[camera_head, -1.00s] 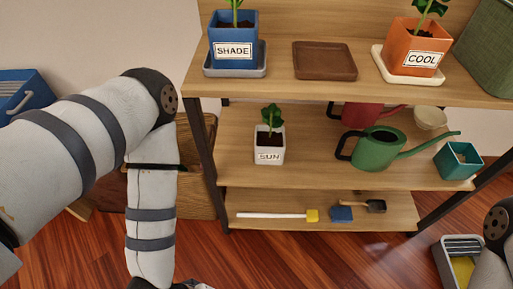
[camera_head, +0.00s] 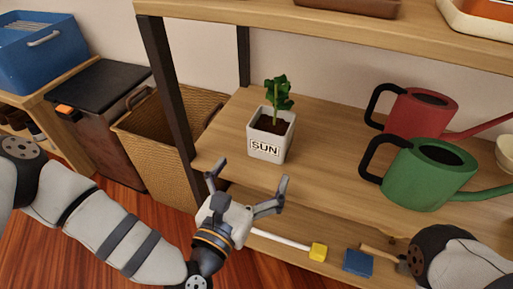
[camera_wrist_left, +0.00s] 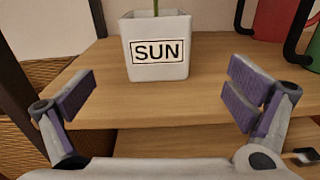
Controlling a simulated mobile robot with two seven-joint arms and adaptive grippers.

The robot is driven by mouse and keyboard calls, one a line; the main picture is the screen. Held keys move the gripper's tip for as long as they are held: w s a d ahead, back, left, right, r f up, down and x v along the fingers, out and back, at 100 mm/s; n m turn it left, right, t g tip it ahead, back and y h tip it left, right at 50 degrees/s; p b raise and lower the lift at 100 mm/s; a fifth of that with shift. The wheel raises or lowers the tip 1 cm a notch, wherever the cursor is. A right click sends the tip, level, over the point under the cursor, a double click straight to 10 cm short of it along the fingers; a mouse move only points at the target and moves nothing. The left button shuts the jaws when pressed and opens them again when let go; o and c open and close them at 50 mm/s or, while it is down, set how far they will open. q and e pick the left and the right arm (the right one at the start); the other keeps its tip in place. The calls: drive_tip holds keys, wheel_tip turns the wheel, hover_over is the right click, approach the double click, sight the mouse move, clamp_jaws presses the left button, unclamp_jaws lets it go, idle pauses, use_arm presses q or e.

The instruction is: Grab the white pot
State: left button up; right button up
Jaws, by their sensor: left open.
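The white pot (camera_head: 270,135) is square, labelled SUN, and holds dark soil and a green plant (camera_head: 279,93). It stands upright on the middle shelf (camera_head: 215,150), near its left end. In the left wrist view the white pot (camera_wrist_left: 156,62) is ahead, between the spread fingers in the picture but beyond them. My left gripper (camera_head: 246,188) is open and empty, in front of the pot at the shelf's front edge, not touching the pot. The left wrist view shows its two fingers (camera_wrist_left: 160,98) wide apart. Part of my right arm shows at lower right; its gripper is out of view.
A green watering can (camera_head: 430,175) and a red one (camera_head: 420,110) stand right of the pot. A dark shelf post (camera_head: 168,100) rises at left, beside a wicker basket (camera_head: 150,140). The upper shelf (camera_head: 300,25) hangs above. A yellow-headed tool (camera_head: 318,252) lies on the lower shelf.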

sight(272, 131)
use_arm(q)
drive_tip(key=shift+n+y, duration=0.3)
drive_tip(key=shift+n, duration=0.1)
drive_tip(key=b+x, duration=0.1)
drive_tip(key=x, duration=0.3)
drive_tip(key=b+x, duration=0.1)
drive_tip(key=x, duration=0.3)
drive_tip(key=b+x, duration=0.1)
drive_tip(key=x, duration=0.3)
drive_tip(key=shift+w+r, duration=0.2)
drive_tip(key=shift+r, duration=0.35)
drive_tip(key=c, duration=1.7)
use_arm(e)
drive_tip(key=shift+s+d+f+g, duration=0.1)
drive_tip(key=shift+s+f+g, duration=0.2)
drive_tip(key=shift+f, duration=0.35)
drive_tip(key=shift+s+d+f+g, duration=0.1)
drive_tip(key=shift+s+f, duration=0.3)
drive_tip(key=shift+f, duration=0.2)
